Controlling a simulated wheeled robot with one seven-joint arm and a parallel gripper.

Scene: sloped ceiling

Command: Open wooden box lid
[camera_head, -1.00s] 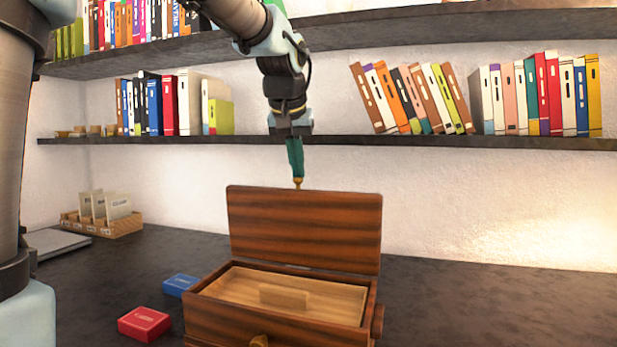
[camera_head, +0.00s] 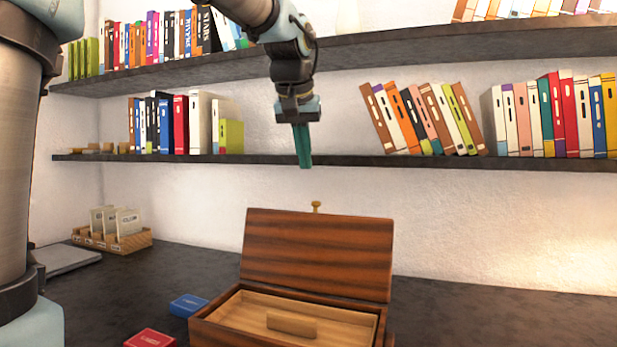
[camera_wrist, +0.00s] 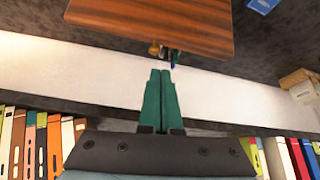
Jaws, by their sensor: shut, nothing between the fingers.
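The wooden box (camera_head: 218,329) stands on the dark counter, its striped lid (camera_head: 318,254) raised upright at the back. A small brass knob (camera_head: 316,207) sits on the lid's top edge. The box interior shows pale wood with a small raised block (camera_head: 291,325) in it. My gripper (camera_head: 305,166) is shut and empty, pointing down above the lid, apart from the knob. In the wrist view, the closed green fingers (camera_wrist: 163,72) point toward the lid's edge (camera_wrist: 160,27), with a gap between.
A dark shelf (camera_head: 400,161) with books runs behind my gripper; another shelf (camera_head: 420,43) is above. A blue box (camera_head: 187,305) and a red box (camera_head: 150,339) lie left of the wooden box. A card tray (camera_head: 128,241) stands at the back left. The counter right of the box is clear.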

